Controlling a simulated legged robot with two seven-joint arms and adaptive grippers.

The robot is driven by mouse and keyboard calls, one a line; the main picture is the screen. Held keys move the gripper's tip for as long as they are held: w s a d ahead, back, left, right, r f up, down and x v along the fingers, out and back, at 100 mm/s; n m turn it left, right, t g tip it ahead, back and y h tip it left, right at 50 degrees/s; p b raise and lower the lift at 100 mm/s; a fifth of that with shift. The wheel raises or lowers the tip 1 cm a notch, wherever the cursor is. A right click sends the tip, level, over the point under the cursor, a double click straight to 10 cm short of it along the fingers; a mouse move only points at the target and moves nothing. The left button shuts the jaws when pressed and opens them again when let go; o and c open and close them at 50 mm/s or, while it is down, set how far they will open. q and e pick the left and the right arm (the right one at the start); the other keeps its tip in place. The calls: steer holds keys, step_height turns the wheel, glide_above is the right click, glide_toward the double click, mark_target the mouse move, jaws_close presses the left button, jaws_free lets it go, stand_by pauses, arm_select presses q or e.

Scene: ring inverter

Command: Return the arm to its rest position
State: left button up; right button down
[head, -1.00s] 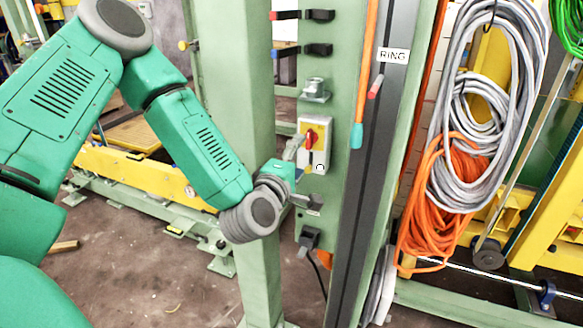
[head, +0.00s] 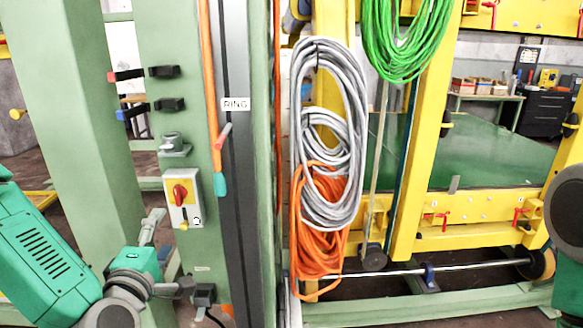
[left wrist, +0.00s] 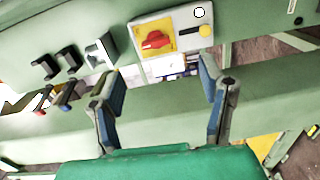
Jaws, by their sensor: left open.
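My left gripper (head: 168,257) is at the lower left of the head view, at the end of my green left arm (head: 45,245). Its two fingers are spread apart with nothing between them. The ring inverter's switch box (head: 182,198), with a red rotary knob (head: 180,193) on a yellow plate, is on the green post, above and right of the gripper. In the left wrist view the open fingers (left wrist: 162,78) are spread below the switch box (left wrist: 172,40), and its red knob (left wrist: 155,40) shows clear of them. My right gripper is not seen.
A thick green column (head: 75,110) stands close behind my left arm. Black clamps (head: 166,88) and a metal fitting (head: 173,144) stick out from the post above the box. Grey (head: 330,130) and orange cables (head: 318,230) hang to the right. Part of my right arm is at the right edge.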

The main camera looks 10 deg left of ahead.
arm_select(q)
steer(key=s+d+f+m+g+h, duration=0.2)
steer(key=s+d+f+m+g, duration=0.15)
steer(key=f, duration=0.35)
steer(key=s+d+f+m+g+h+b, duration=0.1)
steer(key=s+d+f+m+g+h, duration=0.15)
steer(key=f+m, duration=0.35)
steer(key=s+d+f+m+g+h, duration=0.1)
steer(key=s+d+f+m+g, duration=0.2)
steer(key=f, duration=0.5)
steer(key=s+a+f+m+g, duration=0.1)
steer(key=s+f+m+g, duration=0.3)
steer(key=s, duration=0.5)
steer(key=s+a+f+m+g+y+b, duration=0.1)
steer(key=s+a+f+m+g, duration=0.1)
steer(key=s+f, duration=0.6)
steer(key=shift+s+a+m+g, duration=0.2)
steer(key=shift+s+m+g, duration=0.65)
steer(key=shift+m, duration=0.3)
steer(key=shift+y, duration=0.25)
